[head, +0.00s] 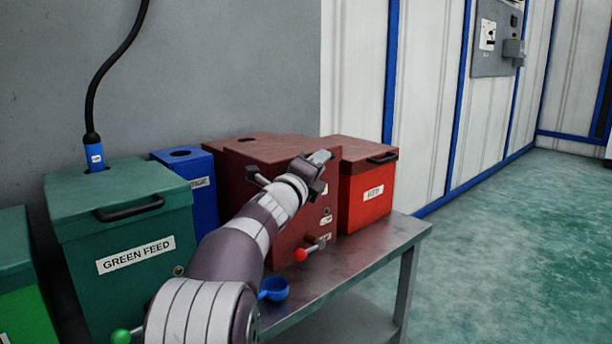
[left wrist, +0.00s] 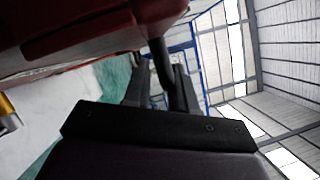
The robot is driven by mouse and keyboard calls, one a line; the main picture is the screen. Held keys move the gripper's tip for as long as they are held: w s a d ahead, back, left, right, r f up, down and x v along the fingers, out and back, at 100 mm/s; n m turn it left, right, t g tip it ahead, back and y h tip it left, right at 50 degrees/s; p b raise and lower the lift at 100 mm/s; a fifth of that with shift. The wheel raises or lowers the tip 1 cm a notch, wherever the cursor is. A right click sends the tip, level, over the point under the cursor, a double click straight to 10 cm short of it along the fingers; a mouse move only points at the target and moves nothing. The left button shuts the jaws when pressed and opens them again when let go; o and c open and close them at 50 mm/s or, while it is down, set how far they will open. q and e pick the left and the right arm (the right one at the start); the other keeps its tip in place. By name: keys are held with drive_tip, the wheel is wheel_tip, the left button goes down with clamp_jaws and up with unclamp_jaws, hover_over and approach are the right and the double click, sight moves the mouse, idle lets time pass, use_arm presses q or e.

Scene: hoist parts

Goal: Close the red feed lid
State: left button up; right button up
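A dark red box (head: 290,215) stands on the metal bench in the head view, right of the blue box. Its dark red lid (head: 262,149) is on top; its exact tilt is hard to tell. A dark handle end (head: 256,179) shows at its front, partly hidden by my arm. My left gripper (head: 318,172) is at the box's upper front right. In the left wrist view a red panel (left wrist: 90,25) fills the upper left, and a dark bar (left wrist: 158,62) reaches between the fingers of my left gripper (left wrist: 162,85). The fingers look apart; contact is unclear. My right gripper is out of view.
A bright red bin (head: 368,205) with a handled lid stands close to the right. The floor right of the bench (head: 375,262) is clear.

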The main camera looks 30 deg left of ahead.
use_arm(q)
drive_tip(key=s+f+p, duration=0.1)
drive_tip(key=s+p, duration=0.1)
drive_tip(key=s, duration=0.9)
drive_tip(key=shift+s+d+f, duration=0.2)
drive_tip(key=shift+d+f, duration=0.2)
